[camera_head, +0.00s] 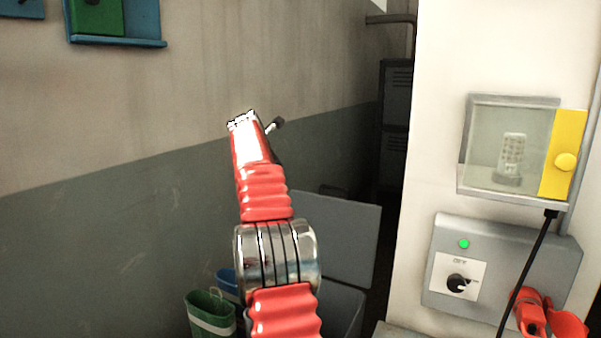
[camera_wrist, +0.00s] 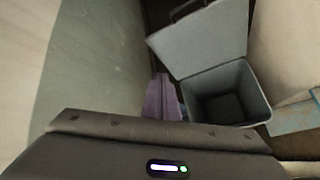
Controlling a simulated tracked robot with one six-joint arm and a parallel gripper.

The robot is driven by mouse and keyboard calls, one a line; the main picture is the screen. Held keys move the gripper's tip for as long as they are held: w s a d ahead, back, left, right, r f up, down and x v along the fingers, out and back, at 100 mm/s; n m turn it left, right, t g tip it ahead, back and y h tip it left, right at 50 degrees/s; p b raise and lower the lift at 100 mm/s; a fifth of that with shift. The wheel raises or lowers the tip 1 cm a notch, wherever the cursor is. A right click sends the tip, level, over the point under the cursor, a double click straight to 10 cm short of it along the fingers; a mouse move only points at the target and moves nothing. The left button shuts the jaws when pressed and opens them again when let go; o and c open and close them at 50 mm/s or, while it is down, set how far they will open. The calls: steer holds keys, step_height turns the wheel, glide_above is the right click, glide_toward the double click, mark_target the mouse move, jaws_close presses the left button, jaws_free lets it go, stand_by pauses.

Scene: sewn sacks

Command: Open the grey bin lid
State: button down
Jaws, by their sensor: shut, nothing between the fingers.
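The grey bin (camera_wrist: 262,100) stands open in the wrist view, its dark inside showing. Its grey lid (camera_wrist: 205,42) is swung up and back, with a dark handle at the far edge. In the head view the raised lid (camera_head: 345,235) leans behind my arm, and the bin (camera_head: 345,308) is partly hidden by the arm. My gripper (camera_head: 274,125) is only a small dark part beside the arm's upper end, shut and empty, well above and apart from the lid. Its dark body (camera_wrist: 160,140) fills the bottom of the wrist view.
A green sack (camera_head: 210,318) and a blue one (camera_head: 228,280) stand left of the bin. A purple sack (camera_wrist: 160,98) is beside it in the wrist view. A pale pillar with a control box (camera_head: 500,270) and yellow-handled case (camera_head: 510,150) is at right.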

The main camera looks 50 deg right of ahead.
steer(key=s+a+m+t+y, duration=0.1)
steer(key=s+a+m+y, duration=0.15)
steer(key=a, duration=1.55)
steer(key=s+a+m+t+y, duration=0.15)
steer(key=s+a+m, duration=0.25)
steer(key=a, duration=1.3)
steer(key=s+a+f+m+y, duration=0.2)
steer(key=s+a+f+m, duration=0.1)
steer(key=s+a+f, duration=0.6)
steer(key=s+a+f+m+g+y, duration=0.1)
steer(key=s+a+f+m+y, duration=0.2)
steer(key=s+a+f, duration=0.7)
steer(key=s+a+m, duration=0.1)
steer(key=s+a, duration=0.3)
steer(key=s, duration=0.1)
steer(key=shift+s+a, duration=0.15)
steer(key=shift+s, duration=0.1)
steer(key=shift+a+f, duration=0.1)
